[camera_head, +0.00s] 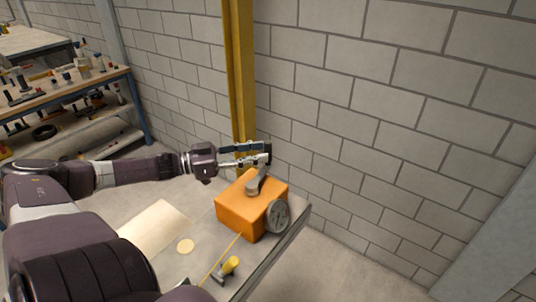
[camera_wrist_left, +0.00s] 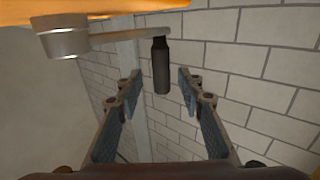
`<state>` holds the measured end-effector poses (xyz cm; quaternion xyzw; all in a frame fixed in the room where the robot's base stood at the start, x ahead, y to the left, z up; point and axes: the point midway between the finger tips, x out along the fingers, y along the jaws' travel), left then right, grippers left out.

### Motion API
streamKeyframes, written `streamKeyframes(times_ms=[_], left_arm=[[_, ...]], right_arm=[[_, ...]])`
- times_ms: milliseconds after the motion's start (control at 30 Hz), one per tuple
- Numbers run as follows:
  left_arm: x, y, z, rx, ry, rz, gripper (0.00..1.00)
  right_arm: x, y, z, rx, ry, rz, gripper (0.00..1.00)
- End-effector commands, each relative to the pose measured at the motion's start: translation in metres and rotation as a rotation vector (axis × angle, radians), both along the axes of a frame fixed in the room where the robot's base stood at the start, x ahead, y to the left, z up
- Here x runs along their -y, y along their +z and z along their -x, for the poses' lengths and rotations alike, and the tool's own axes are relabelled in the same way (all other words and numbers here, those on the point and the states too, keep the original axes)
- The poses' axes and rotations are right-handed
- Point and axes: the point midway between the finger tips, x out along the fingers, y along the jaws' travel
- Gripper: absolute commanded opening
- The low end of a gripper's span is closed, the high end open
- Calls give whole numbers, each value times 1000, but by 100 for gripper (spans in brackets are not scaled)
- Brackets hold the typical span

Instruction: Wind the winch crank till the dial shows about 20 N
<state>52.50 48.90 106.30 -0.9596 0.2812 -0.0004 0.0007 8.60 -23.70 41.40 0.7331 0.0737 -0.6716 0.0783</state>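The winch is an orange box (camera_head: 238,207) on a grey table, with a grey crank arm (camera_head: 257,182) on its top. In the left wrist view the crank's round hub (camera_wrist_left: 63,40) and arm lead to a dark upright handle (camera_wrist_left: 161,66). My left gripper (camera_head: 267,154) is open at the crank's far end. In the wrist view the handle stands between its fingertips, with a gap on both sides. A grey round disc (camera_head: 278,215) is on the box's right side. I cannot tell whether it is the dial, and no reading is legible. My right gripper is not in view.
On the table (camera_head: 195,262) lie a pale sheet (camera_head: 155,227), a small round disc (camera_head: 185,246) and a yellow-handled tool (camera_head: 231,264), beside a thin yellow line. A yellow post (camera_head: 240,70) and block wall stand behind. A cluttered workbench is at the far left.

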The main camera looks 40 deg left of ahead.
Motion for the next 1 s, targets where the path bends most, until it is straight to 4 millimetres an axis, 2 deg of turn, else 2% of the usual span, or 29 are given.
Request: streamKeyframes(times_ms=[100, 300, 767, 867, 1000], left_arm=[[9, -1, -13, 6, -1, 0, 35], [16, -1, -26, 2, 1, 0, 35], [21, 0, -32, 0, 1, 0, 35], [21, 0, -32, 0, 1, 0, 27], [21, 0, -32, 0, 1, 0, 12]], right_arm=[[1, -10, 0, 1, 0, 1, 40], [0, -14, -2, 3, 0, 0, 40], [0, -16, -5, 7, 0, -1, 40], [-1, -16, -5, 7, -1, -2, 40], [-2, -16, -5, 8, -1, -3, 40]])
